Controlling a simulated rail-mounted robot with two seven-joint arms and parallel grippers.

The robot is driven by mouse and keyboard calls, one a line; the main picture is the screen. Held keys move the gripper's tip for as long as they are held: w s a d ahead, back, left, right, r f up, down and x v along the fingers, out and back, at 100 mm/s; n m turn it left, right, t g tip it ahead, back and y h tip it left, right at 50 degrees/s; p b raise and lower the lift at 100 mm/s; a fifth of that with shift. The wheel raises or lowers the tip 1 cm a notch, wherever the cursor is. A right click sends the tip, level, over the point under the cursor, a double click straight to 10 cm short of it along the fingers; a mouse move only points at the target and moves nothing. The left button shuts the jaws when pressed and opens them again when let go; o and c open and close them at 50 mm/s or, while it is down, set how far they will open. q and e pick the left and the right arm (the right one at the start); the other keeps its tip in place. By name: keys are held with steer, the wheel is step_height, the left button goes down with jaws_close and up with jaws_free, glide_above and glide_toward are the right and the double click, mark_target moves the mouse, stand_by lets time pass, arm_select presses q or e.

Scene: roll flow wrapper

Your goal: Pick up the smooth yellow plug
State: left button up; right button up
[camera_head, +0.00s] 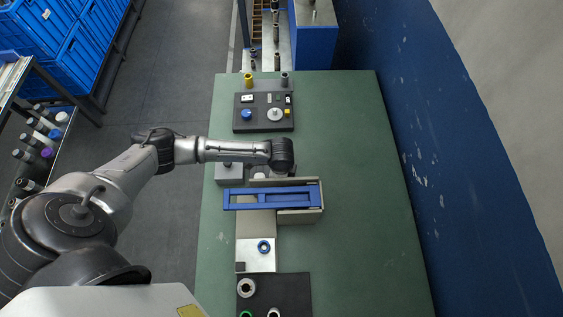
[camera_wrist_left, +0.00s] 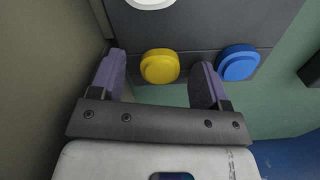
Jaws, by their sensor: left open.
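In the left wrist view a smooth, round yellow plug (camera_wrist_left: 160,66) sits at the edge of a dark grey block (camera_wrist_left: 200,22). My left gripper (camera_wrist_left: 159,72) is open, with one purple-padded finger on each side of the plug in this view. The plug appears between the fingertips; I see no finger touching it, and its exact depth is unclear. In the head view my left arm reaches in from the left, and its wrist (camera_head: 283,155) hides the gripper below. I cannot pick out this plug for certain there. My right gripper is not in view.
A blue round plug (camera_wrist_left: 238,62) sits to the right of the yellow one. A beige wall (camera_wrist_left: 45,70) stands close on the left. In the head view a blue frame (camera_head: 272,197) lies just below my wrist. The green table (camera_head: 360,200) is clear on the right.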

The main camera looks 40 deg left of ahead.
arm_select(q)
steer(key=c, duration=1)
